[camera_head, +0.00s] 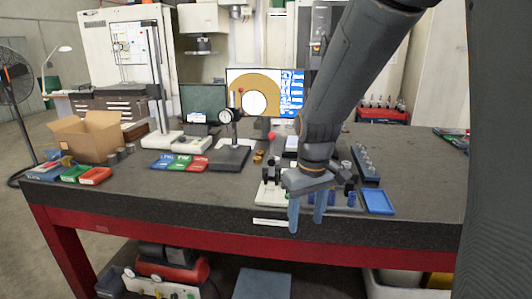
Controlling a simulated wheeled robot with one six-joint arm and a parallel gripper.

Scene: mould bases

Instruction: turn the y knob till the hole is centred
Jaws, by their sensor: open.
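A monitor (265,80) at the back shows a white hole (255,104) in a tan field. The hole sits low in the picture, near the lower edge of the screen. My gripper (306,222) points down at the table's front edge, its two blue fingers apart and empty. Behind it is a small pale device with dark round parts, one of them a dark knob-like part (271,171) left of my gripper. I cannot tell which part is the y knob. My wrist and arm hide much of this device.
A dial gauge on a stand (229,155) is left of my gripper. Blue, green and red boxes (180,163) lie farther left, near a cardboard box (88,137). A blue tray (378,201) is at right.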

